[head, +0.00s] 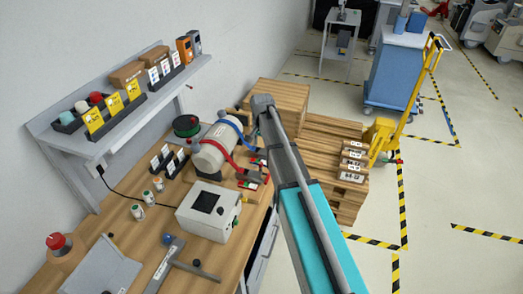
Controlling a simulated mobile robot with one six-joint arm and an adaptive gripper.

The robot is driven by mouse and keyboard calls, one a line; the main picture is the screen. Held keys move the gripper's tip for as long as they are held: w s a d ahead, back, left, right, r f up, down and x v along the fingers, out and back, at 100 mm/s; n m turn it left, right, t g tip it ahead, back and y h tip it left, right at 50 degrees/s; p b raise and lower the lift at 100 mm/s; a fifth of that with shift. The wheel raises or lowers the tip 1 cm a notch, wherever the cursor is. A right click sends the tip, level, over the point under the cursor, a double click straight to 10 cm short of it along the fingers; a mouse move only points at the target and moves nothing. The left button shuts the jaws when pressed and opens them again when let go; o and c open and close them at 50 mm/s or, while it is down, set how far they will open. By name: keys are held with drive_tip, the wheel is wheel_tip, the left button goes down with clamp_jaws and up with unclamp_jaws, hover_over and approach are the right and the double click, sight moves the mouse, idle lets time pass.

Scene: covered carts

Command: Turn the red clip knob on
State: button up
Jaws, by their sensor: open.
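A grey cylinder (208,156) lies on the wooden workbench (118,215). A red band (224,150) and a blue band (236,127) run over it, and the red one reaches toward small red pieces on the bench at right. I cannot tell a knob on this red part at this size. A separate round red knob (56,241) sits on a base at the bench's left. My arm rises from the bottom, just right of the bench. I cannot make out my gripper or its fingers.
A white box with a dark screen (206,205) stands before the cylinder. A grey shelf (90,142) holds bins and boxes above. Pallets (330,140) with boxes and a yellow pallet jack (380,135) stand behind my arm.

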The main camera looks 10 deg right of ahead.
sight(261, 163)
drive_tip(key=shift+w+r+p, duration=0.45)
drive_tip(key=shift+w+r, duration=0.4)
drive_tip(key=shift+w, duration=0.1)
drive_tip(key=shift+f, duration=0.2)
wheel_tip(261, 163, down, 13)
drive_tip(key=b, duration=1.3)
drive_tip(key=shift+f+b, duration=0.2)
drive_tip(key=shift+b, duration=0.2)
clamp_jaws()
